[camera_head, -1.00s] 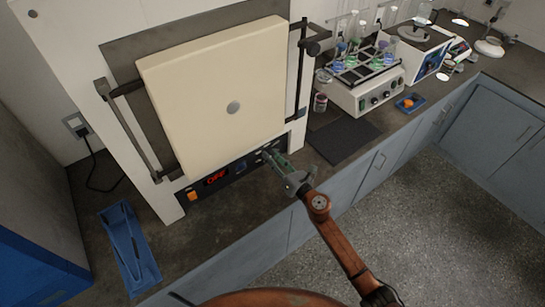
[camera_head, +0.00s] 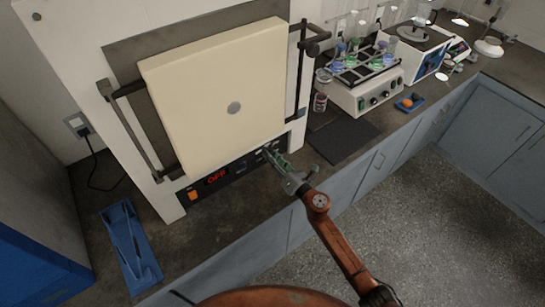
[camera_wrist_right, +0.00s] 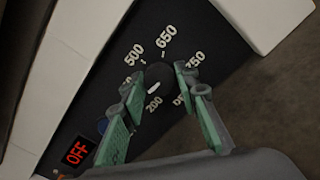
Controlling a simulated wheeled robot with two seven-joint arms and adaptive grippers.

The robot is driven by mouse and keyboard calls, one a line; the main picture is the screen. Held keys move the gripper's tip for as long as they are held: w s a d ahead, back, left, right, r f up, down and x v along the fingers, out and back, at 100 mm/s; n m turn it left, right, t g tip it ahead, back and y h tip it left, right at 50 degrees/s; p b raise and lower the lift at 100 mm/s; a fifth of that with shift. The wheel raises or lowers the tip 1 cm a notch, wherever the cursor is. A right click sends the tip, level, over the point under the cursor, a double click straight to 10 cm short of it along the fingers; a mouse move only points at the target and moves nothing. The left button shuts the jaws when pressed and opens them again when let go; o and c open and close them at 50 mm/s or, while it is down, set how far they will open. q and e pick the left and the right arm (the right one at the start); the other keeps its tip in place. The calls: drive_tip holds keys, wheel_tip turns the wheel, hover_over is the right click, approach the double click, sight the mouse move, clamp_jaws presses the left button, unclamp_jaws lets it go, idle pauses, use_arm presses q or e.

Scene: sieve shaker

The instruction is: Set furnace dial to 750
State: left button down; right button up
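The furnace dial (camera_wrist_right: 160,74) is a dark round knob on the black control panel, with a white pointer mark on its lower-left side, toward the label 200. Labels 500, 650 and 750 stand around it; 750 is at the right, partly behind a finger. The furnace's red display (camera_head: 216,178) reads OFF; it also shows in the wrist view (camera_wrist_right: 77,151). My right gripper (camera_head: 270,155) is at the panel, its green fingers parted on either side of the dial. I cannot tell whether they touch it. My left gripper is out of view.
The closed cream furnace door (camera_head: 215,95) rises above the panel, with handle bars at its sides. A blue tray (camera_head: 130,248) lies left on the counter. A dark mat (camera_head: 343,138) and a shaker with flasks (camera_head: 372,90) stand right. An orange switch (camera_head: 193,196) is on the panel.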

drive_tip(key=o, duration=0.4)
drive_tip(key=shift+s, duration=0.1)
drive_tip(key=v, duration=1.2)
